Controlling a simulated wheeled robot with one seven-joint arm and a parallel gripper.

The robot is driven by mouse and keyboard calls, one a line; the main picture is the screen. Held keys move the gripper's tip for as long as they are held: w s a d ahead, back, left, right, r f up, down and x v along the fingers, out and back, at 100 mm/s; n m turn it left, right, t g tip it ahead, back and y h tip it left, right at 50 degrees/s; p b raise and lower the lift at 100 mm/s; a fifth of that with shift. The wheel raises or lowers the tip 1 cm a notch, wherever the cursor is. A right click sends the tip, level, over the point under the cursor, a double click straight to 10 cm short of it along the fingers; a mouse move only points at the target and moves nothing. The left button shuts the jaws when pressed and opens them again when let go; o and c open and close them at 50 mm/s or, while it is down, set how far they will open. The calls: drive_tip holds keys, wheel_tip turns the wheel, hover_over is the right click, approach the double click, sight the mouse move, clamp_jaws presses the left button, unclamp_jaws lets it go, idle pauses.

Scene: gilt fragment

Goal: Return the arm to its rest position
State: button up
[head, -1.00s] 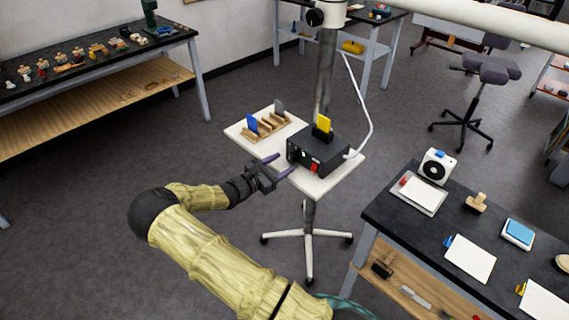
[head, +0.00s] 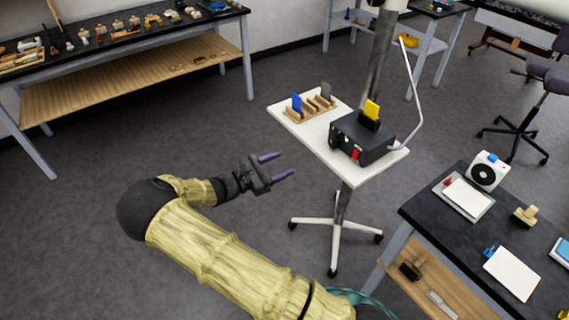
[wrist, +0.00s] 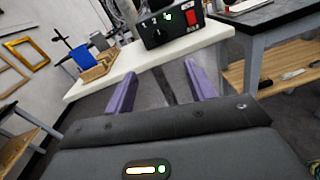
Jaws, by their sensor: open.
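My gripper (head: 281,166) is open and empty, with two purple fingers apart. In the head view it hangs over the grey floor, to the left of and apart from the white stand table (head: 338,165). My arm reaches out from the bottom of the picture with its elbow bent. In the wrist view the gripper (wrist: 162,88) points toward the edge of the white table (wrist: 150,55), with nothing between the fingers but the view beyond.
A dark bench (head: 452,216) stands at right, a workbench (head: 150,42) at back left. The floor at left is clear.

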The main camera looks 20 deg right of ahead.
idle(0.3)
drive_tip(key=s+d+m+g+y+p, duration=0.1)
drive_tip(key=s+d+m+g+y, duration=0.4)
drive_tip(key=s+m+g+y, duration=0.5)
drive_tip(key=s+a+r+m+t+y+p, duration=0.1)
drive_tip(key=s+a+r+m+t+y, duration=0.3)
drive_tip(key=s+r+m+t+y, duration=0.3)
drive_tip(key=s+r+m, duration=0.2)
drive_tip(key=s+r, duration=0.1)
drive_tip(key=s, duration=0.2)
drive_tip(key=shift+a+r+t, duration=0.2)
drive_tip(key=shift+r+t, duration=0.1)
